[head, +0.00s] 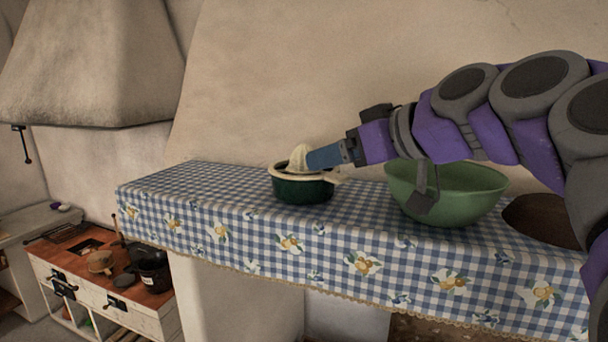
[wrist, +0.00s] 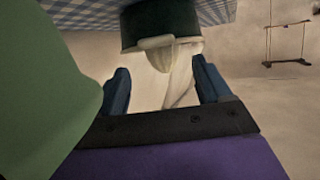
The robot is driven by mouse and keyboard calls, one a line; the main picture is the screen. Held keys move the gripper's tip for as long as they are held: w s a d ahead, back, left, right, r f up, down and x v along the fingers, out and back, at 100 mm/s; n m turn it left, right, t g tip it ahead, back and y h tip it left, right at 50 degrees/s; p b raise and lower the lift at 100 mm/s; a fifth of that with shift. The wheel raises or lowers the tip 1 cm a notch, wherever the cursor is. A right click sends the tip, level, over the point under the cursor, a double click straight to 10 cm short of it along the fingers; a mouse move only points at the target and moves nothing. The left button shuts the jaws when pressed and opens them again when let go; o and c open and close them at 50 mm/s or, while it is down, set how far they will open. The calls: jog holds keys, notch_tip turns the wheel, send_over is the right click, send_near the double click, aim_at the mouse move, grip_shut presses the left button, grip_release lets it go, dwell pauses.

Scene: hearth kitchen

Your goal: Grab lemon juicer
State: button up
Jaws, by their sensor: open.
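The lemon juicer (head: 303,188) has a dark green base and a cream top with a ribbed cone. It stands on the cloth-covered shelf in the head view. My gripper (head: 312,160) is at the juicer's cone and rim on its right side; its near finger hides part of the top. In the wrist view the juicer (wrist: 160,32) shows upside down at the top middle. My gripper's two blue fingers (wrist: 160,85) are spread apart, with the cream cone and rim showing between and beyond them. I cannot tell whether a finger touches the juicer.
A green bowl (head: 455,195) stands right of the juicer, under my arm; it also fills the left of the wrist view (wrist: 40,90). A brown object (head: 540,220) lies farther right. The checked cloth (head: 200,195) left of the juicer is clear. A wall rises behind.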

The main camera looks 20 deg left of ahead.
aim_at(293, 182)
jog(key=shift+a+f, duration=0.15)
jog(key=shift+a, duration=0.3)
jog(key=p+x, duration=0.1)
jog(key=x, duration=0.3)
jog(key=shift+d+f, duration=0.1)
jog(key=shift+d, duration=0.05)
jog(key=shift+w+a+f, duration=0.25)
jog(key=shift+w+a, duration=0.05)
jog(key=shift+a, duration=0.3)
jog(key=shift+d, duration=0.1)
jog(key=c, duration=0.9)
jog(key=shift+r, duration=0.1)
